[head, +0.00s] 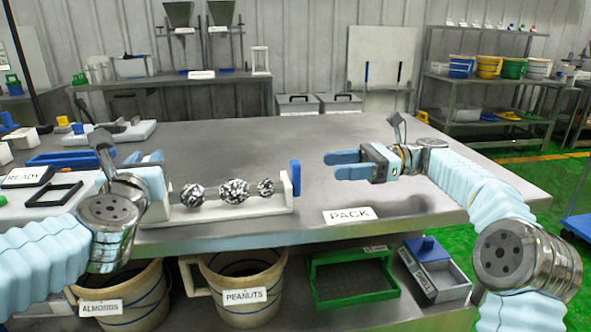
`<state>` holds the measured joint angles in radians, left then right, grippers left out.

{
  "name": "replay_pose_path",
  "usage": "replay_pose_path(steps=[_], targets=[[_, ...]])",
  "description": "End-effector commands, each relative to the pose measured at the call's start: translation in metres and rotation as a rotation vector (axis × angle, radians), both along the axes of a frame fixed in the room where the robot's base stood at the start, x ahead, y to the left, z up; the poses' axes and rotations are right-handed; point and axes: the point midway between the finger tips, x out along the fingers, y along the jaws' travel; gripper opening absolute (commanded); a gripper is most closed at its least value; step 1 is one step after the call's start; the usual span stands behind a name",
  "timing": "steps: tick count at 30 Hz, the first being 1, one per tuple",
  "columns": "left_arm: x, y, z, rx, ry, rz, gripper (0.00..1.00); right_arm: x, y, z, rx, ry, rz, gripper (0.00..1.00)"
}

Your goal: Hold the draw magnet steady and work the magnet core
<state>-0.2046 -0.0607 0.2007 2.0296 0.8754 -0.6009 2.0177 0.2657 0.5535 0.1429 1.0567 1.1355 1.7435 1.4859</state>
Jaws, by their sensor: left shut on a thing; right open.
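The draw magnet (214,194) lies level along a white cradle (232,212) near the table's front edge, with black-and-white speckled clumps along its rod. A blue end plate (296,178) stands at its right end; I cannot tell whether this belongs to the magnet core. My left gripper (155,172) is shut on the left end of the draw magnet and hides that end. My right gripper (350,164) is open and empty, above the table to the right of the blue plate and apart from it, its fingers pointing left.
A PACK label (348,215) lies right of the cradle. A READY label (28,176), a dark frame (54,194) and a blue tray (70,158) sit at left. The table's middle is clear. Buckets (245,285) and a green tray (352,273) are on the lower shelf.

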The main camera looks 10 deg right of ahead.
Motion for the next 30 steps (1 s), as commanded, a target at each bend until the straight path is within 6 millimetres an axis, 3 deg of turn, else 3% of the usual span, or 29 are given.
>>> replay_pose_path(steps=[1,9,15,26,30], targets=[[0.001,0.000,-0.009,0.001,0.017,-0.002,0.00,-0.002,0.010,0.000,-0.001,0.000,0.003,0.60],[0.001,0.000,-0.009,0.000,0.017,-0.001,0.00,-0.004,0.067,-0.001,-0.001,-0.002,0.000,0.60],[0.001,0.000,-0.009,0.000,0.017,-0.001,0.00,-0.005,0.092,-0.001,-0.001,-0.002,-0.002,0.60],[0.001,0.000,-0.009,0.000,0.016,0.000,0.00,-0.005,0.098,-0.001,-0.001,-0.003,-0.005,0.60],[0.001,0.000,-0.009,0.000,0.016,0.000,0.00,-0.005,0.097,-0.001,-0.001,-0.003,-0.005,0.38]])
